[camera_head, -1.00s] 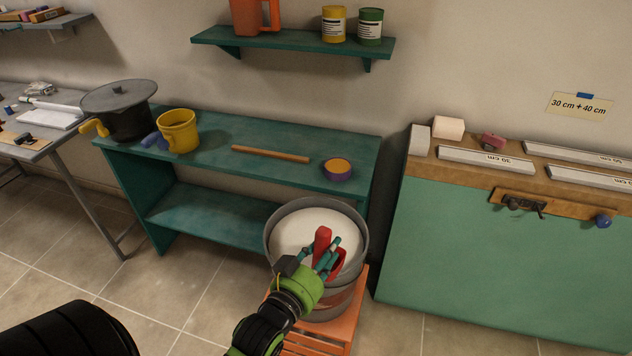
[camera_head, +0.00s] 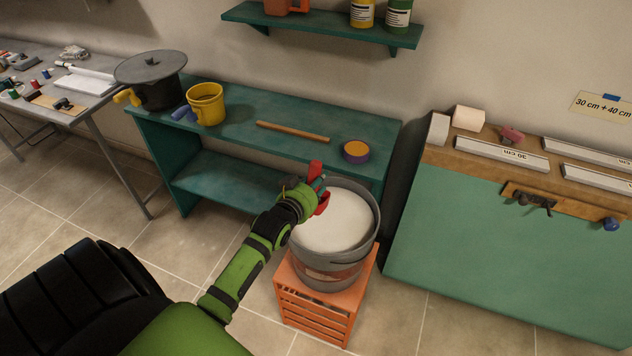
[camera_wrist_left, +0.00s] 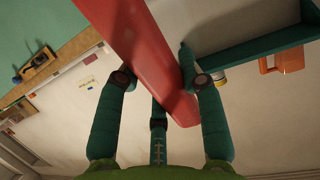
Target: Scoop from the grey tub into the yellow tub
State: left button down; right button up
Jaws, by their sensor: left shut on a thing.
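The grey tub (camera_head: 366,246) stands on an orange crate and holds white material almost to its rim. The yellow tub (camera_head: 206,104) stands on the green bench, near its left end. My left gripper (camera_head: 314,192) is shut on a red scoop (camera_head: 315,170), over the left rim of the grey tub. In the left wrist view, the red scoop (camera_wrist_left: 150,50) runs between the gripper's fingers (camera_wrist_left: 155,85). Whether the scoop carries any material cannot be told. My right gripper is not in view.
The orange slatted crate (camera_head: 318,308) stands on the tiled floor. A black pot (camera_head: 155,92) is left of the yellow tub. A wooden rod (camera_head: 292,132) and purple-and-orange roll (camera_head: 356,151) lie on the green bench (camera_head: 240,132). A green board (camera_head: 500,230) stands right.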

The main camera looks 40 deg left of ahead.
pick_arm(q)
notch_tip(320, 180, down, 6)
jog(key=b, duration=0.5)
jog(key=shift+r, duration=0.25)
jog(key=shift+f+b, duration=1.6)
jog(key=shift+f, duration=0.8)
jog(key=shift+r+t+p, duration=0.3)
jog(key=shift+r+p, duration=0.25)
jog(key=shift+r, duration=0.6)
jog(key=shift+r+t+p, duration=0.4)
jog(key=shift+r+p, duration=0.2)
jog(key=shift+r, duration=0.85)
jog(key=shift+r+t+y+p, duration=0.15)
jog(key=shift+r+t+p, duration=0.45)
jog(key=shift+r, duration=1.35)
jog(key=shift+r+t+y+p, duration=0.15)
jog(key=shift+r+t+p, duration=0.4)
jog(key=shift+r, duration=1.4)
